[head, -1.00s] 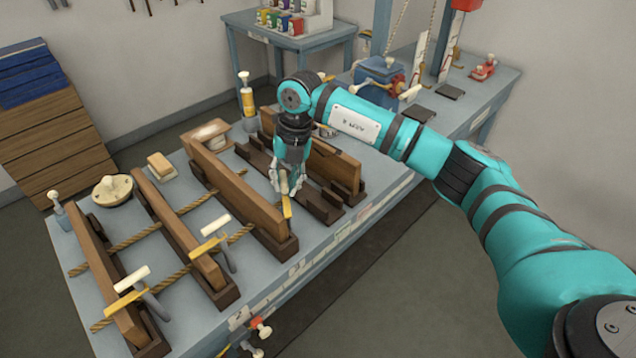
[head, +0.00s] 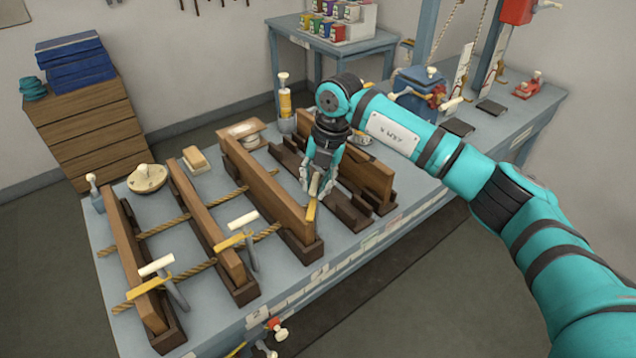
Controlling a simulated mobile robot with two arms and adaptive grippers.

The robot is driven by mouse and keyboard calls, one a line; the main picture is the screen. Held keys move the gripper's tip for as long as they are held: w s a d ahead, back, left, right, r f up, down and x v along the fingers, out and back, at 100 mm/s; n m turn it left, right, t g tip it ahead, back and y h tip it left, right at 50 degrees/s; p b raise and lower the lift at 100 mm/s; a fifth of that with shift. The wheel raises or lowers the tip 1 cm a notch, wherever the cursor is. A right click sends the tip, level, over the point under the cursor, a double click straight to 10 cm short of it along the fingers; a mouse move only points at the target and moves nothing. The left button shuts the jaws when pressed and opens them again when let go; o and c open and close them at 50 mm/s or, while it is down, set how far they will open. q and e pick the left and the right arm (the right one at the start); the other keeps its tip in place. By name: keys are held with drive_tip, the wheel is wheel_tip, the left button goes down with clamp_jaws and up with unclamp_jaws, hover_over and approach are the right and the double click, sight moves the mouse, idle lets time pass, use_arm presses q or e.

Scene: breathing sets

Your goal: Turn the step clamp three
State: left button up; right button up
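Three step clamps with yellow bars show along the wooden boards. The left one (head: 157,266) and the middle one (head: 243,222) have pale T-handles in plain view. The third clamp (head: 311,216), by the third board, shows its yellow bar just below my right gripper (head: 318,186). That gripper points down, with its fingers on either side of the pale handle and apparently closed on it. The fingers hide most of the handle. My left gripper is not in view.
Upright boards (head: 205,220) stand in dark bases on the blue-grey workbench (head: 95,228), with ropes running across. A round wooden piece (head: 147,178) and a yellow-topped tool (head: 285,105) stand behind. A blue vise (head: 418,90) is at the right.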

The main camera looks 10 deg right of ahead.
drive_tip(key=o, duration=0.4)
drive_tip(key=shift+a, duration=0.1)
drive_tip(key=v, duration=1.2)
drive_tip(key=shift+c, duration=0.3)
